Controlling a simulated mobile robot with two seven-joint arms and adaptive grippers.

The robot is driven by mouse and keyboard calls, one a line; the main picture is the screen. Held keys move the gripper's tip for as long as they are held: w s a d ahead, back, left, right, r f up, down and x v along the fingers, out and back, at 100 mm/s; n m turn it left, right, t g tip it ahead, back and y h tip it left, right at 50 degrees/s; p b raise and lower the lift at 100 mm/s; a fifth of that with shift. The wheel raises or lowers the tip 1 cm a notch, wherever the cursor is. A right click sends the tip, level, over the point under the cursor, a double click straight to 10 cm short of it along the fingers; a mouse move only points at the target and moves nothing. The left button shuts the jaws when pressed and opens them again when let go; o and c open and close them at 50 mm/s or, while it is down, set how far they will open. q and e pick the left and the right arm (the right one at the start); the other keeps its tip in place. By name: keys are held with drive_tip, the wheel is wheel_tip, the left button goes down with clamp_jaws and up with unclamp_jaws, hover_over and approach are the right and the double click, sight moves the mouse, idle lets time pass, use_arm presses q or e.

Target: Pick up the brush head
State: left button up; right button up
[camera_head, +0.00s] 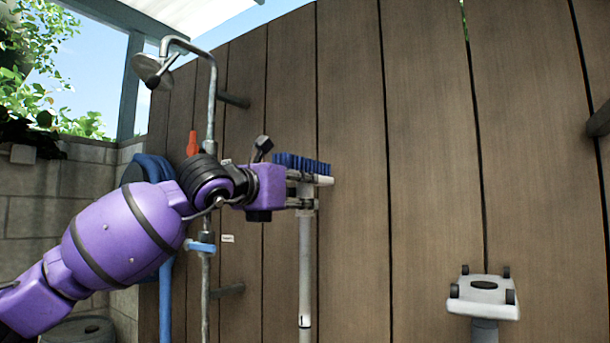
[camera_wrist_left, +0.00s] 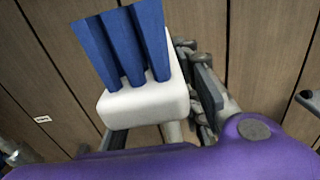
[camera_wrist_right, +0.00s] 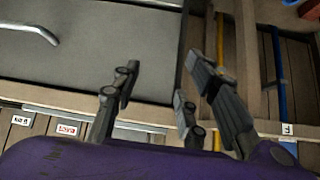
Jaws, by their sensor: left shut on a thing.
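The brush head (camera_head: 302,163) has blue bristles pointing up from a white body and sits at the top of a pale upright pole (camera_head: 305,265). My left gripper (camera_head: 303,193) is shut on it, just below the bristles. In the left wrist view, the brush head's white body (camera_wrist_left: 145,105) and blue bristles fill the upper left. A finger of my left gripper shows beside it on the right; the other is partly hidden. My right gripper (camera_wrist_right: 160,88) is open and empty in the right wrist view; it does not show in the head view.
A wooden plank wall (camera_head: 430,170) stands close behind. A shower pipe (camera_head: 208,110) and a blue hose (camera_head: 166,290) are at left. A white wheeled head (camera_head: 483,296) on a pole is at lower right. Under my right gripper are a grey panel (camera_wrist_right: 90,50) and wooden frames.

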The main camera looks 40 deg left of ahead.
use_arm(q)
clamp_jaws()
drive_tip(key=shift+r, duration=0.45)
wheel_tip(320, 180, up, 8)
drive_tip(key=shift+r+b, duration=0.15)
drive_tip(key=shift+b, duration=0.8)
drive_tip(key=shift+r, duration=0.45)
use_arm(e)
drive_tip(key=shift+s+d+f, duration=0.15)
drive_tip(key=shift+f, duration=0.25)
drive_tip(key=shift+s+d+f, duration=0.1)
drive_tip(key=shift+d+f, duration=0.05)
drive_tip(key=shift+f, duration=0.25)
drive_tip(key=shift+s+f, duration=0.1)
drive_tip(key=shift+s, duration=0.05)
drive_tip(key=shift+s+d+f, duration=0.2)
drive_tip(key=shift+s+f, duration=0.1)
drive_tip(key=shift+s, duration=0.1)
